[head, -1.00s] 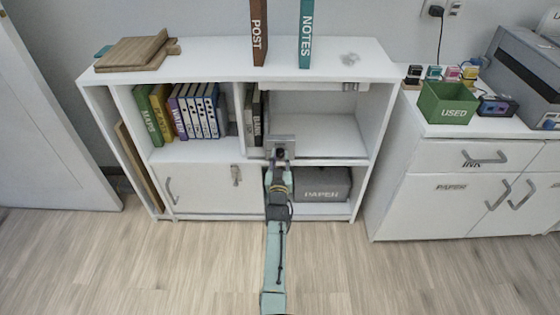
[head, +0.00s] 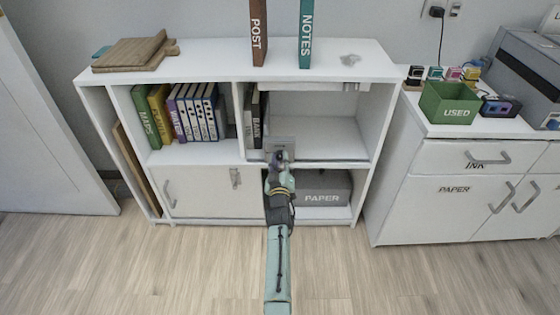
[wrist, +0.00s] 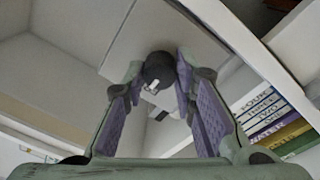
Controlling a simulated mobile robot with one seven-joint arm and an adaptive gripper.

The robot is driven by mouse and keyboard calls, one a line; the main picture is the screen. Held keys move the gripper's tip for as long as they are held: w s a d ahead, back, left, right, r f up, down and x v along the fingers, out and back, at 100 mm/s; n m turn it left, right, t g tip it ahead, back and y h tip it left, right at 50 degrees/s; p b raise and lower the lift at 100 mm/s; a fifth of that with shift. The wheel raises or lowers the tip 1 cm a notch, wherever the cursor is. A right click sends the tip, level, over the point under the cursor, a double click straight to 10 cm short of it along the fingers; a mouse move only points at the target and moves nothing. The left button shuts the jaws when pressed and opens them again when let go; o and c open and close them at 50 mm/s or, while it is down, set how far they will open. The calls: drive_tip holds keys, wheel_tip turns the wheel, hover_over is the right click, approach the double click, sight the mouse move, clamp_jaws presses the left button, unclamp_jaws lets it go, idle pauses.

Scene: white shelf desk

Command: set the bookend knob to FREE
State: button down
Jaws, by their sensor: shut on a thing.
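The bookend (head: 281,143) is a grey metal plate in the right upper compartment of the white shelf, to the right of a few upright books. Its dark round knob (wrist: 157,68), with a small white mark on it, sits between my fingertips in the wrist view. My gripper (head: 279,158) is at the front of the bookend, and it also shows in the wrist view (wrist: 160,75) with purple pads, shut on the knob. In the head view my gripper hides the knob. I cannot read any setting label.
Books (head: 258,118) stand left of the bookend, with free room to its right. A grey PAPER box (head: 323,187) is in the compartment below. A white cabinet (head: 450,160) stands to the right.

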drive_tip(key=c, duration=1.3)
unclamp_jaws()
wheel_tip(320, 180, up, 10)
